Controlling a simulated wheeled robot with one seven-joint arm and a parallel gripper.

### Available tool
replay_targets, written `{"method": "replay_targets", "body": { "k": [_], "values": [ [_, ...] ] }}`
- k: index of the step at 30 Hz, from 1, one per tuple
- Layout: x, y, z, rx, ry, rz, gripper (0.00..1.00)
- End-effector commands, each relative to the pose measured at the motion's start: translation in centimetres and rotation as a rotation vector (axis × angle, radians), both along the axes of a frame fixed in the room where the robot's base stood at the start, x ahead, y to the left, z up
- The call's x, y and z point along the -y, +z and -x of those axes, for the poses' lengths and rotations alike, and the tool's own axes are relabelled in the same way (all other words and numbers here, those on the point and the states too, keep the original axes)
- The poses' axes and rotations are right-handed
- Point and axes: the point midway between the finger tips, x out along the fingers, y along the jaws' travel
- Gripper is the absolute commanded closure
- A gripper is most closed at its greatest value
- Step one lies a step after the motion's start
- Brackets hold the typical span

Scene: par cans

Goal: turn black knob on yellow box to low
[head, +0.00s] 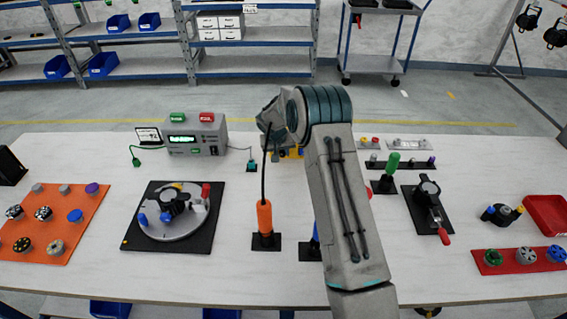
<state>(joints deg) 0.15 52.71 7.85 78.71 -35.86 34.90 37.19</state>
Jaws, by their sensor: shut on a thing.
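The yellow box (291,154) stands toward the back middle of the table. Only a small part of it shows, just below my wrist; the rest is behind my arm. Its black knob is hidden, so I cannot see where the knob points. My arm reaches over the table from the front, with its bent wrist above the yellow box. My gripper's fingers are hidden behind the wrist and forearm, and what lies between them does not show.
A grey device (196,136) with green and red buttons stands left of the yellow box. An orange handle (264,217) stands upright in front. A round grey turntable (178,222) lies left, an orange board (52,225) farther left. A black clamp (429,197) lies right.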

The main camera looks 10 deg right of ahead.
Motion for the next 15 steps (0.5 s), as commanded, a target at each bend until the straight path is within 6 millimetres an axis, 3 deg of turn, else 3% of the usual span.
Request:
{"method": "replay_targets", "body": {
  "k": [1,15],
  "values": [
    [-0.49,-0.81,-0.16,-0.003,0.007,0.043,1.00],
    [-1.25,-0.87,-0.24,-0.086,0.004,0.445,1.00]
  ]
}}
